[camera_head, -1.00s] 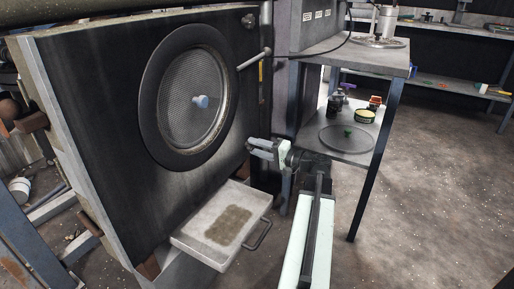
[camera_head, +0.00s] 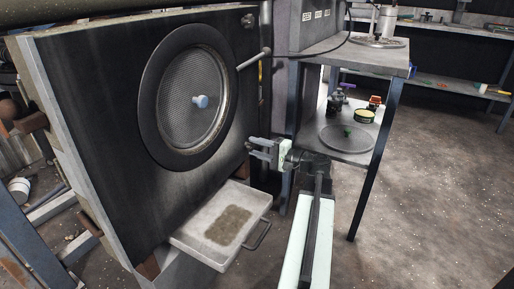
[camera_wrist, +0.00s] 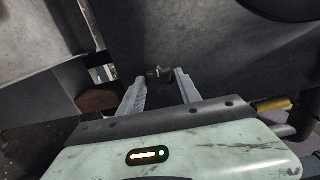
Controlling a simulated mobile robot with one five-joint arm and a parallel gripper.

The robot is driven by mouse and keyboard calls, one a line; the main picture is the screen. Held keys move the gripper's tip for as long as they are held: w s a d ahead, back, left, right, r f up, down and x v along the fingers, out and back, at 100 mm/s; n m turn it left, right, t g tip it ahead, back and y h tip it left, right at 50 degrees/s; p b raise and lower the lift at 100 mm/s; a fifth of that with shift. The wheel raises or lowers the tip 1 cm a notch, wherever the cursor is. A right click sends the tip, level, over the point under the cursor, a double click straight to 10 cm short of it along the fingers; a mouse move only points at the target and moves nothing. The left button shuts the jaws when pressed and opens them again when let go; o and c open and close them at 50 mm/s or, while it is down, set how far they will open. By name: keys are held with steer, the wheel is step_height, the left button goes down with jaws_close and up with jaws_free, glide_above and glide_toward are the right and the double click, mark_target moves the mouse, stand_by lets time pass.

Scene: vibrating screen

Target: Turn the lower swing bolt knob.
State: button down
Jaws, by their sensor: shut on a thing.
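The lower swing bolt knob (camera_wrist: 157,73) is a small dark metal piece between my fingertips in the wrist view, against the dark panel. In the head view it is hidden behind my fingers at the panel's lower right edge. My gripper (camera_head: 249,147) reaches it from the right, shut on it; its two fingers also show in the wrist view (camera_wrist: 159,75). An upper knob (camera_head: 248,20) sits at the panel's top right corner.
The dark panel (camera_head: 110,150) has a round mesh window (camera_head: 185,115). A light lever (camera_head: 254,59) sticks out above my gripper. A pale tray (camera_head: 185,238) with a handle juts out below. A metal table (camera_head: 340,52) stands close on the right. Floor at right is clear.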

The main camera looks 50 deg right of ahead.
steer(key=c, duration=0.9)
jaws_free()
steer(key=v, duration=0.8)
